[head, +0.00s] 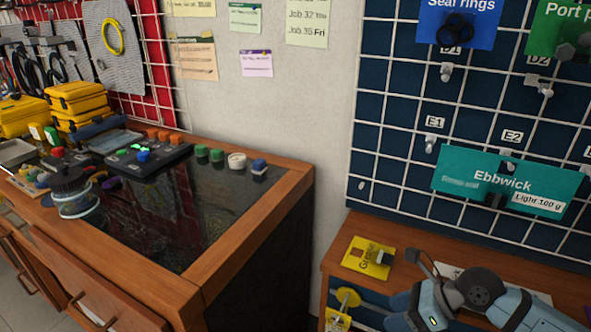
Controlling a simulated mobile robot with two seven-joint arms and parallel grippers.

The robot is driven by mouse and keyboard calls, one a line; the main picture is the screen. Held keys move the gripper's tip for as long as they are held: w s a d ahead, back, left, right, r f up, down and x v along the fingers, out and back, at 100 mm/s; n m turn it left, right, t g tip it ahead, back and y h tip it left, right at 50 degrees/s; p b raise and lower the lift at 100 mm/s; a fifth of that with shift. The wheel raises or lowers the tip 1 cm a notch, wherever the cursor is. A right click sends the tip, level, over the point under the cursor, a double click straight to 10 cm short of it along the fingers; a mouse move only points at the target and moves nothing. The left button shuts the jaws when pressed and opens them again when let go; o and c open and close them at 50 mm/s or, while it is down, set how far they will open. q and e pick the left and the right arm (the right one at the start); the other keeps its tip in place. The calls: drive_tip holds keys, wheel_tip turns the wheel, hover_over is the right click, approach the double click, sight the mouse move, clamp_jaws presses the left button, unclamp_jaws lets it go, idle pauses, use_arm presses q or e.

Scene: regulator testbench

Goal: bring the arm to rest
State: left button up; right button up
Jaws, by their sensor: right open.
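My right arm, light blue and dark grey, comes in at the bottom right over the wooden bench on the right. My right gripper (407,258) is small and partly hidden by its own arm links. It is open, beside the right edge of a yellow card marked "Grease" (360,251). I see nothing held in it. I cannot tell whether it touches the card. My left gripper is not in view.
A dark wire grid (402,170) with hooks and a teal "Ebbwick" sign (470,168) rises behind the right bench. A wooden cabinet with a dark glossy top (190,215) stands left, holding jars and yellow cases (75,100). A gap separates the benches.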

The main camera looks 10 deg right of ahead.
drive_tip(key=s+a+r+m+t+y, duration=0.5)
drive_tip(key=a+r+m+t+y, duration=0.3)
drive_tip(key=a+m, duration=0.5)
drive_tip(key=s+d+f+m+t+h, duration=0.15)
drive_tip(key=f+m+h, duration=0.4)
drive_tip(key=m, duration=0.95)
drive_tip(key=s+d+f+m+t+h, duration=0.15)
drive_tip(key=s+f+m+h, duration=0.35)
drive_tip(key=m, duration=1)
use_arm(q)
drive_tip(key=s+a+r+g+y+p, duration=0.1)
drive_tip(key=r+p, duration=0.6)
drive_tip(key=p, duration=0.9)
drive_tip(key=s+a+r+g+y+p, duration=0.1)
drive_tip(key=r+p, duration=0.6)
drive_tip(key=p, duration=0.9)
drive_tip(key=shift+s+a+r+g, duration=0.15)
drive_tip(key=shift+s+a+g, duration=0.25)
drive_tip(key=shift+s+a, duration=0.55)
use_arm(e)
drive_tip(key=s+d+r+g+h, duration=0.2)
drive_tip(key=d+r+g+h, duration=0.1)
drive_tip(key=r, duration=1.2)
drive_tip(key=shift+d+g, duration=0.3)
drive_tip(key=shift+d, duration=0.35)
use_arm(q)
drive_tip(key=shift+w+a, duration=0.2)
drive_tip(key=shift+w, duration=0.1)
use_arm(e)
drive_tip(key=shift+w, duration=0.1)
